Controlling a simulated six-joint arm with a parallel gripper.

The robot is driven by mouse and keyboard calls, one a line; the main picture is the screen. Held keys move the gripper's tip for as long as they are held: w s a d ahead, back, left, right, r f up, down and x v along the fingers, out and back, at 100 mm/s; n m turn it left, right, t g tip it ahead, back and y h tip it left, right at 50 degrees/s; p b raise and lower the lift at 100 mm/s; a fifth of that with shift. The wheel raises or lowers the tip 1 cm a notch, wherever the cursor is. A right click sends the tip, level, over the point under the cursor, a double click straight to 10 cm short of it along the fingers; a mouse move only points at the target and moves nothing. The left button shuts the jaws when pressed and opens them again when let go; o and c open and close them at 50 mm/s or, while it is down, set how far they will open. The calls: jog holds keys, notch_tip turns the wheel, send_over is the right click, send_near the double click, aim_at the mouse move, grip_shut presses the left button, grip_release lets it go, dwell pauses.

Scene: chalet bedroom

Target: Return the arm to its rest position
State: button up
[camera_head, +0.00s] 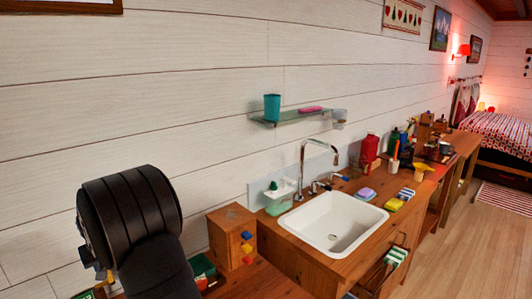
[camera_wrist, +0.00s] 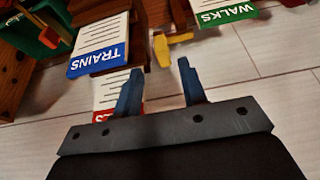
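My gripper (camera_wrist: 161,84) shows in the wrist view with its two blue fingers spread apart and nothing between them. White planks show through the gap. In the head view my black arm rises at the lower left in front of the white plank wall, and its gripper end is mostly hidden behind it. In the wrist view a blue-edged "TRAINS" card (camera_wrist: 100,45) lies beyond the left finger. A green-edged "WALKS" card (camera_wrist: 225,14) is at the top right. A red-edged card (camera_wrist: 108,103) is partly hidden behind the left finger.
A wooden box with coloured knobs (camera_head: 232,236) stands right of my arm. Beyond it are a white sink (camera_head: 333,222), a tap (camera_head: 303,165) and a soap dispenser (camera_head: 279,196). A glass shelf (camera_head: 290,117) holds a teal cup (camera_head: 272,107). A yellow peg (camera_wrist: 174,40) shows near the fingers.

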jog(key=x, duration=0.5)
jog(key=shift+f, duration=0.15)
jog(key=shift+s+a, duration=0.45)
jog(key=o, duration=1.2)
jog(key=shift+o, duration=0.8)
jog(key=shift+r, duration=0.25)
jog(key=s+v, duration=0.1)
jog(key=v, duration=2.2)
jog(key=x, duration=0.9)
jog(key=shift+w+a+f, duration=0.15)
jog(key=shift+a+f, duration=0.05)
jog(key=shift+f, duration=0.05)
